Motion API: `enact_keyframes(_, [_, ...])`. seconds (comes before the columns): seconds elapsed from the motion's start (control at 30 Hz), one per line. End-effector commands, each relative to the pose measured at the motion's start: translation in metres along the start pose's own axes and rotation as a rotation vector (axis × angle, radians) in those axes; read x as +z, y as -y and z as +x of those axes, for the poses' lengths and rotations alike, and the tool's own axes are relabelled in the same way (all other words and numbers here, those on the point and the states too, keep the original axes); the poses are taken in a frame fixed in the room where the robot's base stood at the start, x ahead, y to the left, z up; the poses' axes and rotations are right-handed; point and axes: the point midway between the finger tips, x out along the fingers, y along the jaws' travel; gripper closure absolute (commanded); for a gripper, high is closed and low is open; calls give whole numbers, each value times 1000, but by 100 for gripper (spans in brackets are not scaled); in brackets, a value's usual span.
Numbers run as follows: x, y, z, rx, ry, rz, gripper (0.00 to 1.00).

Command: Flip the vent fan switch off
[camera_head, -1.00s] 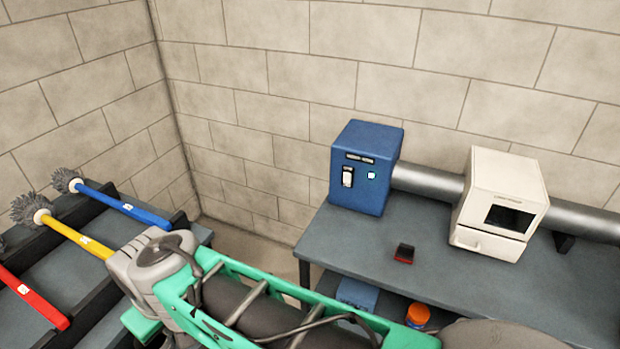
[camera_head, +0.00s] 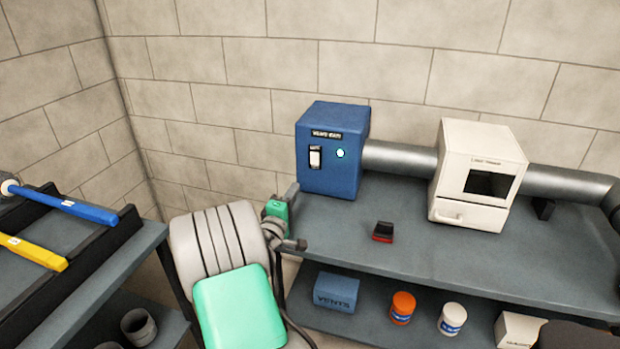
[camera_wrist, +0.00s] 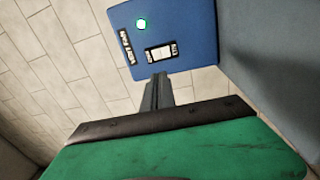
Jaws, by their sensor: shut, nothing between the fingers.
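The vent fan switch is a white rocker (camera_head: 315,157) on the front of a blue box (camera_head: 345,180) at the left end of the bench. A green light (camera_head: 340,153) glows to the right of the switch. In the wrist view the switch (camera_wrist: 161,53) lies just beyond the fingertips, with the lit green light (camera_wrist: 141,24) on the same blue face. My gripper (camera_wrist: 157,78) is shut and empty, its tips pointing toward the switch. In the head view my gripper (camera_head: 293,190) is small, in front of and below the box, apparently apart from it.
A metal duct (camera_head: 400,158) runs from the box to a white unit (camera_head: 478,170). A red and black item (camera_head: 383,231) lies on the bench (camera_head: 440,255). The lower shelf holds a blue box (camera_head: 336,292) and jars. A brush rack (camera_head: 90,240) stands at left.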

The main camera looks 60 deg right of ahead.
Motion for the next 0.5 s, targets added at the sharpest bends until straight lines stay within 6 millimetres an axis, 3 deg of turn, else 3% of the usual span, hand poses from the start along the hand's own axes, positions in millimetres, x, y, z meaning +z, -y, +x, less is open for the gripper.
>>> enact_keyframes(0.37, [4,-2,4,30,-7,-40,100])
enact_keyframes(0.5, [4,-4,16,31,-4,-37,100])
